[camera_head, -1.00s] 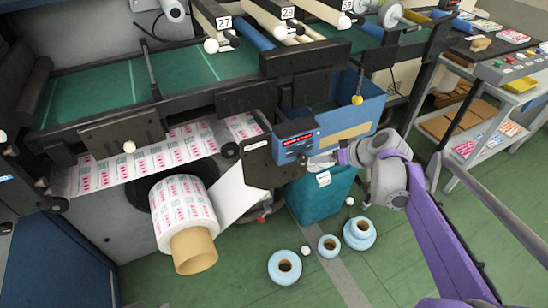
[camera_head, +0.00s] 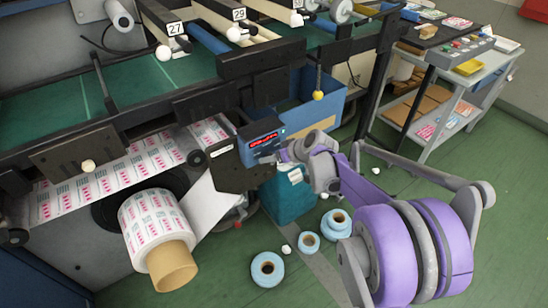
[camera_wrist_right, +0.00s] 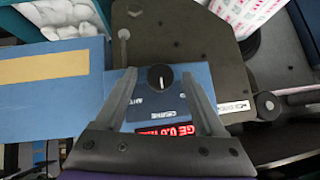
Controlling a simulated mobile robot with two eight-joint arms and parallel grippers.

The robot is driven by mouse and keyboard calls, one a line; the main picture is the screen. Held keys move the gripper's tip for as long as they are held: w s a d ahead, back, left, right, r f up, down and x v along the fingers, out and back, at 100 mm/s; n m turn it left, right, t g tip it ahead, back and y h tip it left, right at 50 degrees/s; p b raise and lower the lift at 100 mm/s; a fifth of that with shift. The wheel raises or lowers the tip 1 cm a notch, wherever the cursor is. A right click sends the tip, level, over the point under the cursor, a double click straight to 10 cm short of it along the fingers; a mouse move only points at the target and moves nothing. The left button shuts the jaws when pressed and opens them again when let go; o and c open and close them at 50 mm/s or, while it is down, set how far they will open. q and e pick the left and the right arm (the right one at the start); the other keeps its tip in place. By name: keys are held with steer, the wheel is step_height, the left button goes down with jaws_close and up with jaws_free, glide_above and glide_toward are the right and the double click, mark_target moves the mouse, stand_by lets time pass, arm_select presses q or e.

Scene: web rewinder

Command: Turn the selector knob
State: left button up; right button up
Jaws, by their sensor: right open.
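The selector knob (camera_wrist_right: 160,77) is a round black knob with a pale pointer line, on the face of a blue control box (camera_wrist_right: 147,112) with a red digital display. In the right wrist view the box appears upside down. My right gripper (camera_wrist_right: 158,76) is open, with its fingertips on either side of the knob and gaps showing; I cannot tell its depth from the panel. In the head view the control box (camera_head: 262,136) shows its lit red display, and my right gripper (camera_head: 283,157) is at its lower right, hiding the knob. My left gripper is not in view.
A dark bracket plate (camera_wrist_right: 180,35) stands beside the box. A printed web roll (camera_head: 155,228) is at the left and a blue bin (camera_head: 322,105) behind. Several light-blue rolls (camera_head: 267,268) lie on the green floor. A grey cart (camera_head: 445,85) stands at the right.

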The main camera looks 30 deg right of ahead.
jaws_close()
stand_by(0.3)
steer(key=shift+y, duration=0.3)
steer(key=shift+d+f+m+t+y+b, duration=0.15)
steer(key=shift+m+y+b, duration=0.5)
steer(key=shift+y, duration=0.4)
steer(key=shift+d+f+m+t+y+b, duration=0.1)
steer(key=shift+d+m+y+b, duration=0.05)
steer(key=shift+m+y+b, duration=0.7)
steer(key=shift+d+f+m+t+y+b, duration=0.15)
steer(key=shift+m+y+b, duration=0.35)
steer(key=shift+y, duration=0.7)
steer(key=shift+r, duration=0.1)
